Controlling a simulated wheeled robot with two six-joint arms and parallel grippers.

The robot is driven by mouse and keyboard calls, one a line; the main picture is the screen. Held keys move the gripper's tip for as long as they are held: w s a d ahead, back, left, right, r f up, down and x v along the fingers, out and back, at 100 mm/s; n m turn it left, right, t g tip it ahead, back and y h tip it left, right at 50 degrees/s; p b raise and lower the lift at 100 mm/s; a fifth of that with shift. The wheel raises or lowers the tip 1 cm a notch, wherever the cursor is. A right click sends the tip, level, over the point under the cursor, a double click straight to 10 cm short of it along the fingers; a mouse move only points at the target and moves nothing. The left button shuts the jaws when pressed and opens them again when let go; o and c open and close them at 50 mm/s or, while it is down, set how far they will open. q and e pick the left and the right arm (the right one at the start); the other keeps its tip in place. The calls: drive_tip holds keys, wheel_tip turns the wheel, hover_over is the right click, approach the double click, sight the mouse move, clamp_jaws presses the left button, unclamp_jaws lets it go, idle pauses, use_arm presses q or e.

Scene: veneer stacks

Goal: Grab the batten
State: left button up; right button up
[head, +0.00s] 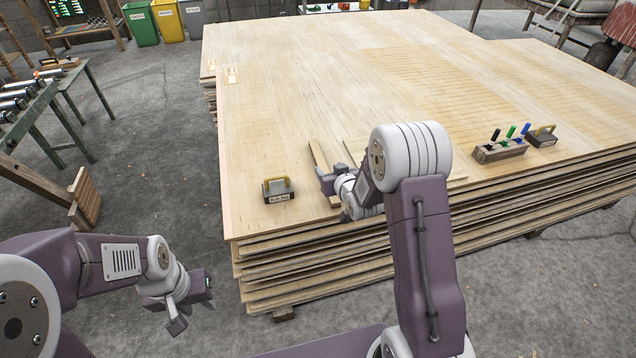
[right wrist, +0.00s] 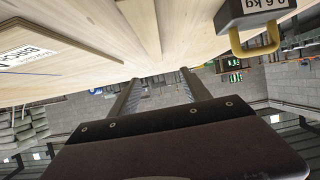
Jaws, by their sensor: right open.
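The batten (head: 320,160) is a narrow pale wooden strip lying flat on the veneer stack (head: 270,130). In the right wrist view the batten (right wrist: 141,25) runs from the top edge toward the space between the fingers. My right gripper (head: 326,182) is at the batten's near part in the head view, low over the stack; its own arm hides some of this area. In the right wrist view the right gripper (right wrist: 160,88) has its fingers apart, with nothing clearly held between them. My left gripper (head: 194,314) hangs off the stack at lower left, fingers apart and empty.
A yellow-handled weight (head: 278,190) stands left of the batten; it also shows in the right wrist view (right wrist: 242,12). A roller table (head: 45,110) is at far left.

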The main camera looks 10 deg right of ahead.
sight(324, 168)
drive_tip(key=f, duration=0.1)
drive_tip(key=d+f+b, duration=0.1)
drive_tip(key=f, duration=0.1)
drive_tip(key=shift+d+f, duration=0.1)
drive_tip(key=shift+d, duration=0.05)
drive_tip(key=shift+a, duration=0.2)
drive_tip(key=b+x, duration=0.1)
drive_tip(key=x, duration=0.2)
drive_tip(key=shift+w+f, duration=0.15)
drive_tip(key=shift+w, duration=0.05)
drive_tip(key=b+x, duration=0.1)
drive_tip(key=x, duration=0.4)
drive_tip(key=shift+w+a+f+b, duration=0.1)
drive_tip(key=shift+w+a+b, duration=0.1)
drive_tip(key=shift+b, duration=0.15)
use_arm(q)
drive_tip(key=f, duration=0.4)
drive_tip(key=shift+d+f, duration=0.25)
use_arm(e)
clamp_jaws()
